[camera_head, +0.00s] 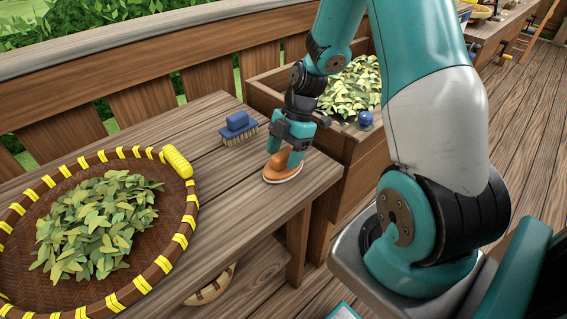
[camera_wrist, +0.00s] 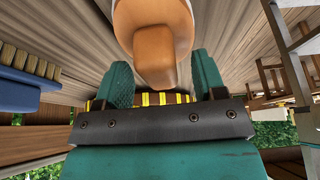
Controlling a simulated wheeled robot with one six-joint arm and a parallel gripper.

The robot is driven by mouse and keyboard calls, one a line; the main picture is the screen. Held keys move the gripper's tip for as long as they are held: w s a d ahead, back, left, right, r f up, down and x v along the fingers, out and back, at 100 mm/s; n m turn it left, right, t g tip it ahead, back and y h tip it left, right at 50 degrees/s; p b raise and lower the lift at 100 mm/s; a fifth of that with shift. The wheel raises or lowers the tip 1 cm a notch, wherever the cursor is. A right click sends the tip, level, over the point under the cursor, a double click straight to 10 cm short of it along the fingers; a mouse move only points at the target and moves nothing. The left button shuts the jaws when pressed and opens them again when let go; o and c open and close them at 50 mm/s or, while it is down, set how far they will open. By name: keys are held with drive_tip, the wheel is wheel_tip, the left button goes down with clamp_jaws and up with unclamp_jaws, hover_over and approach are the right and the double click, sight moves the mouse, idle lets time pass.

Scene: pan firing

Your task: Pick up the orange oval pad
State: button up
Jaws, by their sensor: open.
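The orange oval pad (camera_head: 282,172) lies on the wooden table near its right end, with a paler rim at its base. My gripper (camera_head: 287,158) is directly over it, pointing down, with its teal fingers at the pad's raised top. In the wrist view the orange pad (camera_wrist: 157,45) shows between and just beyond the two teal fingers (camera_wrist: 158,85). The fingers are apart, with a gap visible on each side of the pad's narrow part. Part of the pad is hidden by the fingers in the head view.
A blue brush (camera_head: 237,125) with tan bristles stands left of my gripper. A large woven tray (camera_head: 187,215) with yellow bindings holds green leaves. A wooden bin (camera_head: 262,91) of leaves and a blue ball (camera_head: 365,119) are behind and right. Bare table lies between tray and pad.

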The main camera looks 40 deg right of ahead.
sight(284, 152)
drive_tip(key=shift+a+f, duration=0.15)
drive_tip(key=shift+f, duration=0.15)
clamp_jaws()
drive_tip(key=shift+r, duration=0.15)
wheel_tip(284, 152, up, 20)
drive_tip(key=p, duration=0.1)
drive_tip(key=shift+p, duration=0.3)
